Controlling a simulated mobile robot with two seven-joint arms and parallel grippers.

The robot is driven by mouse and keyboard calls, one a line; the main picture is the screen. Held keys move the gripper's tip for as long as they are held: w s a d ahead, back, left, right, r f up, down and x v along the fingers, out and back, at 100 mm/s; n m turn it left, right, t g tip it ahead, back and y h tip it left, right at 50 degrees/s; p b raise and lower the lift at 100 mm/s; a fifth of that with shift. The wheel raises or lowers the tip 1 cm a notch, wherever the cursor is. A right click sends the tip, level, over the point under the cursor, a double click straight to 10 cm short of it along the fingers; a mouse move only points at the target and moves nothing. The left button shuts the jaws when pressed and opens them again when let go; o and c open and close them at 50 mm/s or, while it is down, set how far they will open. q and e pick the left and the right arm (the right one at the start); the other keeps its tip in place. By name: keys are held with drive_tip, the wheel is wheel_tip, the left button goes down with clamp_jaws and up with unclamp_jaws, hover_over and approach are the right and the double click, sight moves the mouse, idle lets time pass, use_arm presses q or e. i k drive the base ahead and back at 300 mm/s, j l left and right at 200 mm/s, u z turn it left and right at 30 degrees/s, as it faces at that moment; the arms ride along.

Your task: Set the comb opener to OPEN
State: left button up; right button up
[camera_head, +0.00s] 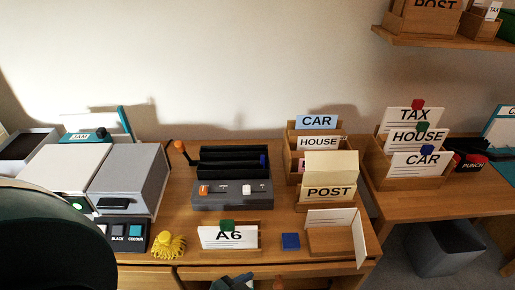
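The dark grey binding machine (231,193) stands on the wooden desk, left of the middle. It has black troughs at the back and a lever with an orange knob (180,146) at its left. Its front panel carries an orange control (204,190) and a white control (247,189). The markings beside these controls are too small to read, so I cannot tell which is the comb opener or its setting. Neither of my grippers can be made out. A large dark rounded shape, seemingly part of me, covers the lower left.
A grey printer-like box (128,180) stands left, with a button panel (125,231) and yellow tassel (168,245) before it. An A6 card holder (229,238) and blue block (291,240) lie in front. Card boxes (330,194) stand right. A blue-grey object (234,283) shows at the bottom edge.

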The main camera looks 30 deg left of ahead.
sight(204, 189)
drive_tip(key=u, duration=1.35)
